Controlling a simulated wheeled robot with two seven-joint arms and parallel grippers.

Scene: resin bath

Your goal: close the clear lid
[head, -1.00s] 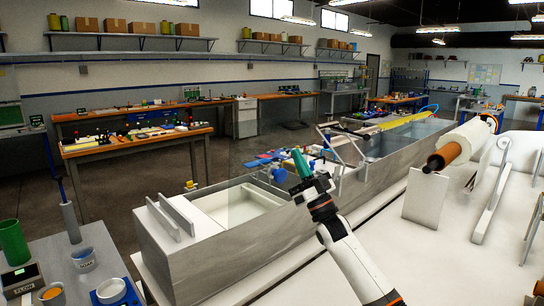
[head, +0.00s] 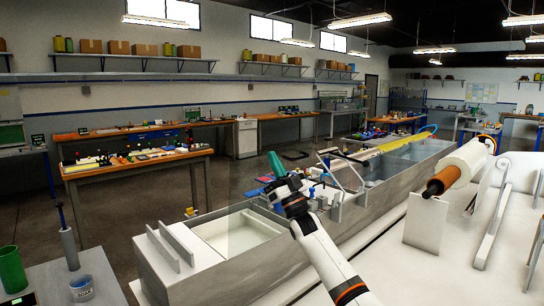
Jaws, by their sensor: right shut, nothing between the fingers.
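The clear lid (head: 240,222) is a faint see-through panel that seems to stand upright at the near part of the long grey resin bath (head: 205,268). Its left edge shows as a thin vertical line, and its far parts are hard to make out. Below and behind it lies the bath's open white basin (head: 215,235). My right gripper (head: 275,160), with green fingers, is shut and empty. It is above the bath in the picture, near the lid's upper right; I cannot tell whether they touch. My left gripper is out of view.
A metal frame with blue parts (head: 345,175) stands on the bath just right of my right gripper. A roller (head: 462,165) with a brown end is farther right. A green cup (head: 12,268) and a small pot (head: 82,288) stand at lower left.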

